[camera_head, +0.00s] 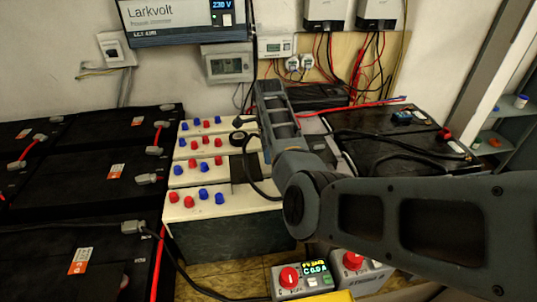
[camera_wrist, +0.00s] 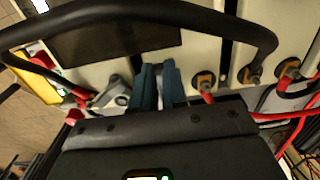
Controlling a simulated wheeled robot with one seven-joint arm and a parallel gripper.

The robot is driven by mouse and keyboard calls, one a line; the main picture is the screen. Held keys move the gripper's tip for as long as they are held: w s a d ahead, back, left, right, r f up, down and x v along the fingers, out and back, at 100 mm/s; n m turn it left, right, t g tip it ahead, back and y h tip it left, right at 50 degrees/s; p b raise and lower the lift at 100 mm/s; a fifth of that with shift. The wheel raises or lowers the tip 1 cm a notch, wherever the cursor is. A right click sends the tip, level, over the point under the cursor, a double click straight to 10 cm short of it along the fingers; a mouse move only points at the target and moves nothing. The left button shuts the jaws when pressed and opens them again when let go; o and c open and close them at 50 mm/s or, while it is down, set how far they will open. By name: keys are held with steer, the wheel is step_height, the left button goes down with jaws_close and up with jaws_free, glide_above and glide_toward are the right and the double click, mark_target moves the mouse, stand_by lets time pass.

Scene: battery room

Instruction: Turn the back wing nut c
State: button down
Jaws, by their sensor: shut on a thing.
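My gripper (camera_wrist: 159,70) shows in the wrist view as two blue-grey fingers, close together at the terminal row along the pale battery. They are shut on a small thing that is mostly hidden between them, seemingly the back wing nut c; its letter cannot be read. Other terminals with brass-coloured plates and red-sleeved cables sit to the right, the nearest terminal (camera_wrist: 206,80) just beside the fingers. A grey metal fitting (camera_wrist: 116,92) lies left of them. In the head view my arm hides the fingertips and the nut.
A thick black cable (camera_wrist: 140,12) arches close over the fingers in the wrist view. White batteries (camera_head: 220,211) with red and blue caps stand left of my arm in the head view. Black batteries (camera_head: 90,180) fill the left side. A control box (camera_head: 303,281) stands in front.

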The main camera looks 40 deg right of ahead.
steer(key=c, duration=1.4)
jaws_free()
steer(key=shift+c, duration=0.2)
steer(key=shift+r, duration=0.15)
step_height(320, 180, up, 8)
steer(key=shift+f, duration=0.2)
